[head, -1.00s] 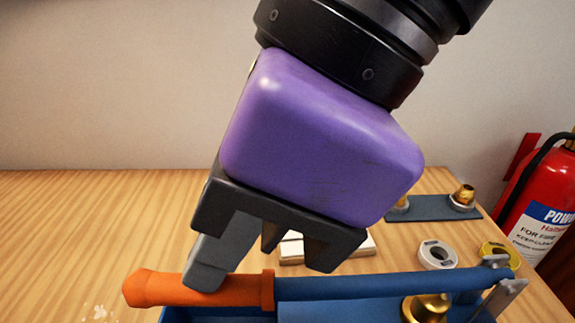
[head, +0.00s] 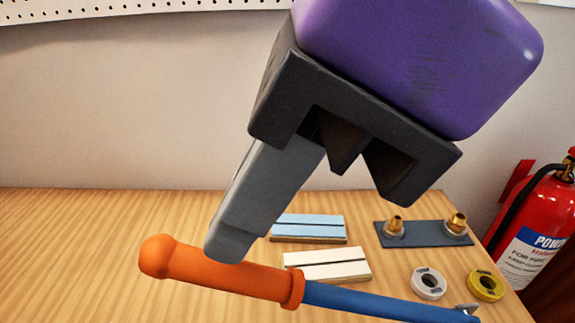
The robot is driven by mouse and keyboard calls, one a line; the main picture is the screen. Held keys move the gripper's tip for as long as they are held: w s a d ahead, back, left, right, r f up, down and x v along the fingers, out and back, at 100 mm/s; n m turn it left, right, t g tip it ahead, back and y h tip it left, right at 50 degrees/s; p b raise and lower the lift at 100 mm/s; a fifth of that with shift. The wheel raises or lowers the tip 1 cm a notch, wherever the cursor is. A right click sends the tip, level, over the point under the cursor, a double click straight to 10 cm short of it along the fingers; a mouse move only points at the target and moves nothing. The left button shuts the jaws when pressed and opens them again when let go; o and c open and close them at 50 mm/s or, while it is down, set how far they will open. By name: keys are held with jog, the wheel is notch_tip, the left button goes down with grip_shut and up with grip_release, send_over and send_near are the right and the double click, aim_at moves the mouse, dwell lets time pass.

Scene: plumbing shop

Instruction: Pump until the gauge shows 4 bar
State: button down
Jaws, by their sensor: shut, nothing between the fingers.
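The pump's lever has an orange grip (head: 215,272) and a blue bar (head: 385,303), and it slants down to the right. My gripper (head: 230,247) is shut with nothing between its fingers. Its grey fingertips are at the upper side of the orange grip, overlapping it in the head view; I cannot tell whether they touch. The pump body is below the picture's edge. No gauge shows in this view.
On the wooden bench (head: 90,240) lie a light blue block (head: 308,226), a white block (head: 327,263), a dark plate (head: 425,233) with brass fittings, a white tape roll (head: 428,284) and a yellow one (head: 486,285). A fire extinguisher (head: 535,230) stands right.

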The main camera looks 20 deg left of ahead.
aim_at(248, 269)
jog(key=shift+s+a+f+b, duration=0.1)
jog(key=shift+a+f+b, duration=0.05)
jog(key=shift+f+b, duration=0.85)
jog(key=shift+a+f+b, duration=0.2)
jog(key=shift+f+b, duration=0.5)
jog(key=shift+f, duration=0.55)
jog(key=shift+s+a+f+b, duration=0.1)
jog(key=shift+a+f+b, duration=0.05)
jog(key=shift+f+b, duration=0.85)
jog(key=r+p, duration=0.3)
jog(key=r, duration=0.1)
jog(key=d+r+p, duration=0.1)
jog(key=r+p, duration=0.1)
jog(key=shift+w+r+p, duration=0.2)
jog(key=shift+r+p, duration=0.1)
jog(key=shift+r, duration=0.1)
jog(key=shift+f, duration=0.1)
notch_tip(248, 269, up, 5)
jog(key=p, duration=0.3)
jog(key=shift+s, duration=0.1)
